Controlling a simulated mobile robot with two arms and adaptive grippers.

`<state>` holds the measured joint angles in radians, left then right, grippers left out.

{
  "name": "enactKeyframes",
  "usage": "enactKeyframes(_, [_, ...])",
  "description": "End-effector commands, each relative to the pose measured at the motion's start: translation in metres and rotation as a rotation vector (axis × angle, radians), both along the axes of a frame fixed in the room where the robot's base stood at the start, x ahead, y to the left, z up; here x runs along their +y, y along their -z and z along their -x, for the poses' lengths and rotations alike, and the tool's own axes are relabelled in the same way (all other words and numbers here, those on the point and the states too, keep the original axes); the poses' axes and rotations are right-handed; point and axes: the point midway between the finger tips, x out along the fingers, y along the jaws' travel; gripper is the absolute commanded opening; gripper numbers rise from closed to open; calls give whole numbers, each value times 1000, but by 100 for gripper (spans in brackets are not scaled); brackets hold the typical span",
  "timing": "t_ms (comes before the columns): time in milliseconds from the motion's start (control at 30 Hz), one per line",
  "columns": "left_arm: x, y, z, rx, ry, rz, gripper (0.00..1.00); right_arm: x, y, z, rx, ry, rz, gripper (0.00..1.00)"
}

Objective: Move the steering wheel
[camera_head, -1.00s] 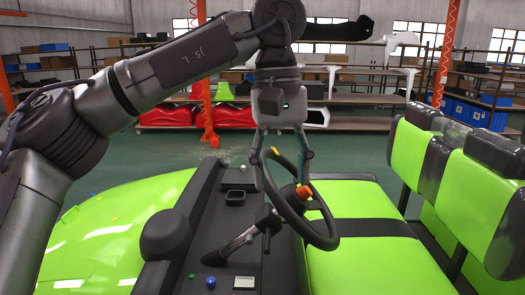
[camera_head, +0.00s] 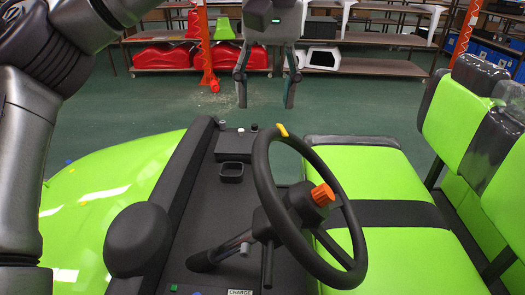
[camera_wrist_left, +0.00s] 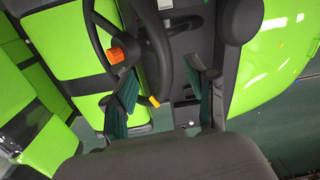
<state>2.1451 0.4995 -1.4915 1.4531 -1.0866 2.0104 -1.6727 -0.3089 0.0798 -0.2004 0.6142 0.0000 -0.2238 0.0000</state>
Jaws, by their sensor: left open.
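The black steering wheel (camera_head: 262,165) is mounted on a column above the dark dashboard of the green cart in the head view. It has an orange knob (camera_head: 322,195) and a yellow mark at its top. My left gripper (camera_head: 264,104) is open and empty, above and beyond the wheel and apart from it in the head view. In the left wrist view the wheel (camera_wrist_left: 158,60) shows beyond the two spread fingers, with its yellow mark between them. My right gripper is not in view.
Green seats (camera_head: 390,255) with black bands stand to the right of the wheel. A black dashboard (camera_head: 215,205) and green hood (camera_head: 90,215) lie to the left. Shelves (camera_head: 370,65) with red and white parts stand at the back, with open green floor before them.

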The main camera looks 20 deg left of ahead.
Motion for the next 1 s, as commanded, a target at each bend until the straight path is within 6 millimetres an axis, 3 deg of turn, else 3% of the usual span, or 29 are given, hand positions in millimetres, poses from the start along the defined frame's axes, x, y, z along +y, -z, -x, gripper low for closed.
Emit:
enactKeyframes(200, [3, 49, 1, 6, 1, 1, 57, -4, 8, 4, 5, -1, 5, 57])
enactKeyframes(500, [6, 100, 2, 2, -3, 1, 57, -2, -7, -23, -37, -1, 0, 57])
enactKeyframes(700, [6, 118, 2, 0, -3, 1, 57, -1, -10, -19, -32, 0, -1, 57])
enactKeyframes(1000, [6, 122, 2, 0, -3, 2, 57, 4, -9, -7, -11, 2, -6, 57])
